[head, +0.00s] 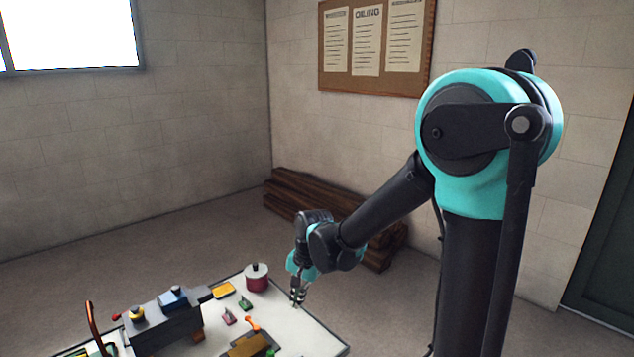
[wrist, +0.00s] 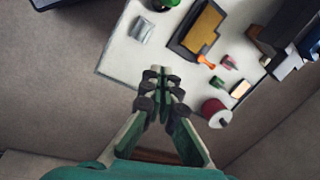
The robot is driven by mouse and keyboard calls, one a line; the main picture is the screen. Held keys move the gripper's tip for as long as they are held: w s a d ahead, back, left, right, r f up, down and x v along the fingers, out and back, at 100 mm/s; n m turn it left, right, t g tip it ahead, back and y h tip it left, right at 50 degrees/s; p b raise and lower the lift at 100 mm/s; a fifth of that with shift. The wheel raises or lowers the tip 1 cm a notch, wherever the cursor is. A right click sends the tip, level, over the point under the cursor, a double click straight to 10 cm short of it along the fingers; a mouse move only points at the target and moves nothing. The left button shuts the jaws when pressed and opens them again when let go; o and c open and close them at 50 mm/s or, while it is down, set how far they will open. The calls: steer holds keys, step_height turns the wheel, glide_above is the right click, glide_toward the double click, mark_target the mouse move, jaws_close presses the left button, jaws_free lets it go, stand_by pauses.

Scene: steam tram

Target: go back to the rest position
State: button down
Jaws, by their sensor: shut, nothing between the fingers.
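My gripper (head: 297,294) hangs from my arm over the far right edge of a white-topped table (head: 318,339). In the wrist view my gripper (wrist: 161,85) has its fingertips together with nothing between them. It points at the white table top (wrist: 118,62) near its edge. The height of the fingertips above the table is hard to tell.
A red pot (head: 257,278) with a pale lid stands close left of my gripper. Small red (head: 229,316) and green (head: 245,303) items, a yellow block (head: 249,346) and a grey box (head: 165,326) are on the table. Wooden beams (head: 290,195) lie by the wall.

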steer(key=s+d+n+t, duration=0.1)
steer(key=s+d, duration=0.2)
steer(key=d, duration=0.5)
steer(key=s+d+f+n+t+h, duration=0.1)
steer(key=s+d+n, duration=0.1)
steer(key=d, duration=0.6)
steer(key=s+d+f+n+t+h, duration=0.1)
steer(key=s+d+n, duration=0.1)
steer(key=s+d, duration=0.3)
steer(key=d, duration=0.4)
